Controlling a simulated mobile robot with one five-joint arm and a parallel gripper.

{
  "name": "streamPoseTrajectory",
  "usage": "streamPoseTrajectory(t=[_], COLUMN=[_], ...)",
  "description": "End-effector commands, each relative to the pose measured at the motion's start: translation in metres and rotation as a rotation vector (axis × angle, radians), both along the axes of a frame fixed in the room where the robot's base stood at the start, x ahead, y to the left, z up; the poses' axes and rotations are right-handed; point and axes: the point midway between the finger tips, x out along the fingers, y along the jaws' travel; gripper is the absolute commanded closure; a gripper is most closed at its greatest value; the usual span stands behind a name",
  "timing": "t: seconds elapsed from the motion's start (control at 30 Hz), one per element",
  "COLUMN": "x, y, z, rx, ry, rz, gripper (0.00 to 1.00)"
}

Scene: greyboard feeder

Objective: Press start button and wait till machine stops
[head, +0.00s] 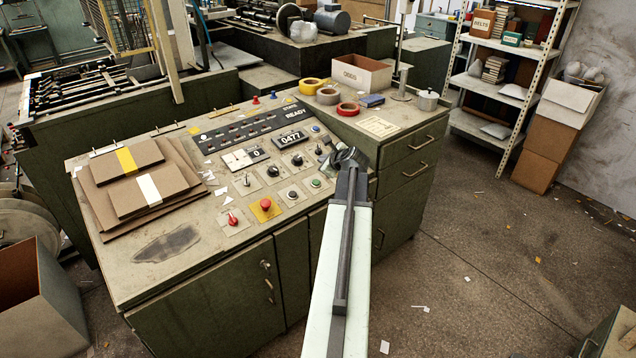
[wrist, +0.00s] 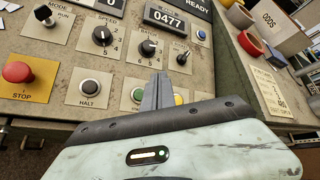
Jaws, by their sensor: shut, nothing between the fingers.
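The control panel (head: 225,165) is on a green cabinet. I cannot tell contact with anything. The display reads READY (head: 296,114) and the counter (wrist: 178,20) reads 0477.
A black HALT button (wrist: 88,87) and a red STOP button (wrist: 18,72) on a yellow plate lie left of the green one. Knobs (wrist: 102,36) sit above. Cardboard sheets (head: 140,180) lie at left. Tape rolls (head: 328,96) and an ODDS box (head: 361,74) stand behind. Floor at right is mostly clear.

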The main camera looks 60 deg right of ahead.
Motion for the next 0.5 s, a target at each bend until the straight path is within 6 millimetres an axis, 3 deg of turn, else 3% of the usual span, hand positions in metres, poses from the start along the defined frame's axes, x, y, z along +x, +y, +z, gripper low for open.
streamPoseTrajectory(t=[0.17, 0.5], x=[0.003, 0.013], y=[-0.001, -0.005], z=[-0.015, -0.064], rx=[-0.001, -0.001], ry=[0.000, 0.001], rz=[0.001, 0.000], gripper=[1.00, 1.00])
